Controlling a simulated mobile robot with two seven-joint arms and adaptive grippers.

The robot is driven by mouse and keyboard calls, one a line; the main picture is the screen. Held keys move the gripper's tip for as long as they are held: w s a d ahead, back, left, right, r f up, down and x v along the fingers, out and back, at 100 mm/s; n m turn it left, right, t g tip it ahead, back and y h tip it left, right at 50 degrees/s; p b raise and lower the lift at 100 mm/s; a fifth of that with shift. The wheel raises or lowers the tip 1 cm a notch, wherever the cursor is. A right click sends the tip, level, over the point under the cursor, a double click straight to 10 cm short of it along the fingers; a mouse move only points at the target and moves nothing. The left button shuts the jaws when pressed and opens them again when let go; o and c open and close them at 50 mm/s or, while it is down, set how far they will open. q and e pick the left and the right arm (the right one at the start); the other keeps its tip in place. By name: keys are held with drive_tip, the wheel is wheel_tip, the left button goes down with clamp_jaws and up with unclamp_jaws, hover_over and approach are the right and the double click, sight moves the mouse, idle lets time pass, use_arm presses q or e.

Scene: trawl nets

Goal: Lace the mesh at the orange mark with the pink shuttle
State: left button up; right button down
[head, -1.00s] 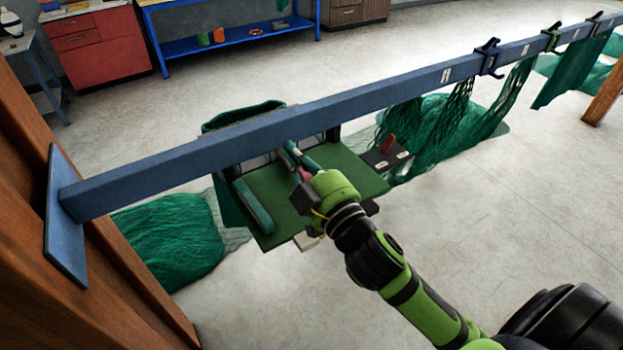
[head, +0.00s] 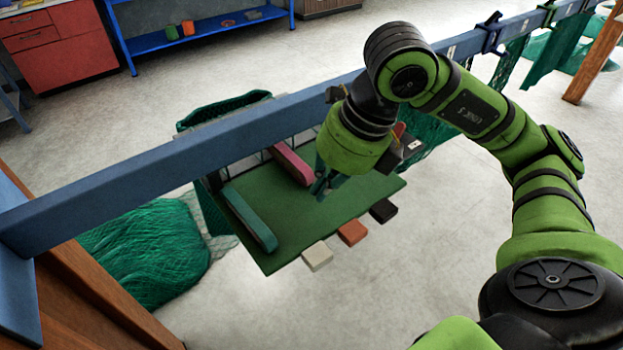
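The pink shuttle (head: 291,163) lies on the green board (head: 290,238), its near end close to my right gripper. My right gripper (head: 322,187) points down over the board just right of that end. Its fingers are small, dark and partly hidden by my green wrist, so whether they are open or shut is unclear. An orange block (head: 352,232) sticks out at the board's front edge, between a white block (head: 317,256) and a black block (head: 383,210). I cannot make out an orange mark on the mesh itself. My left gripper is out of view.
A teal bar (head: 250,218) lies on the board's left. A blue beam (head: 150,185) crosses above the board's back. Green netting (head: 150,250) is heaped on the floor at left; more hangs behind my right arm. The floor in front is clear.

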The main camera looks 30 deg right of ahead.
sight(330, 205)
drive_tip(key=d+m+h, duration=0.1)
drive_tip(key=d+h, duration=0.1)
drive_tip(key=d, duration=0.3)
drive_tip(key=shift+h, duration=0.3)
drive_tip(key=x, duration=0.3)
drive_tip(key=p+x, duration=0.1)
drive_tip(key=x, duration=0.2)
drive_tip(key=w+p+x, duration=0.1)
drive_tip(key=x, duration=0.1)
drive_tip(key=shift+f, duration=0.3)
drive_tip(key=w+p, duration=0.2)
drive_tip(key=w, duration=0.1)
drive_tip(key=shift+w+a, duration=0.2)
drive_tip(key=shift+a, duration=0.05)
drive_tip(key=shift+w+f+p, duration=0.25)
drive_tip(key=shift+w+p, duration=0.05)
drive_tip(key=shift+w, duration=0.25)
drive_tip(key=shift+s, duration=0.15)
